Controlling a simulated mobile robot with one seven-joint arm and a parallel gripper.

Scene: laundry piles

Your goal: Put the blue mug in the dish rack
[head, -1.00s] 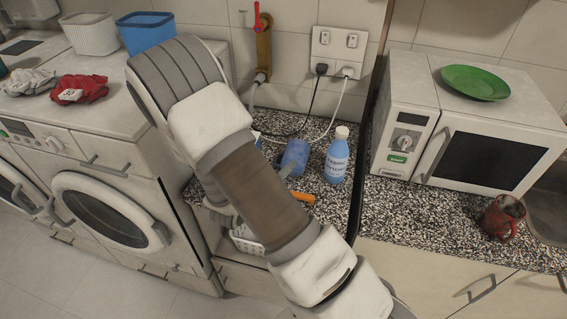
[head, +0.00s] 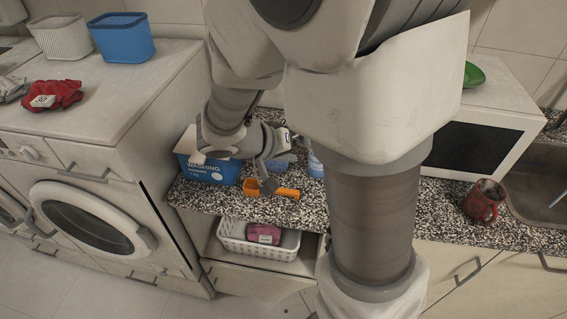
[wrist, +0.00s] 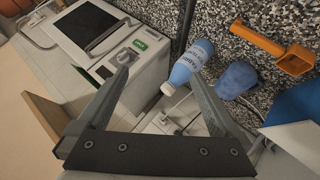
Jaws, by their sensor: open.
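The blue mug (wrist: 237,80) lies in the wrist view on the speckled counter, just right of my right finger and beside a blue-and-white bottle (wrist: 192,62). In the head view, only part of the blue mug (head: 284,160) shows behind my wrist. My gripper (head: 268,184) hangs above the counter near the orange scoop (head: 284,192). In the wrist view my gripper (wrist: 160,68) is open with nothing between its fingers, and the mug is outside them. I cannot make out a dish rack in either view.
A blue washing powder box (head: 210,168) stands left of my gripper. The white microwave (head: 490,150), a red mug (head: 484,202) and a sink are to the right. A white basket (head: 258,247) sits on the shelf below. My arm hides much of the counter.

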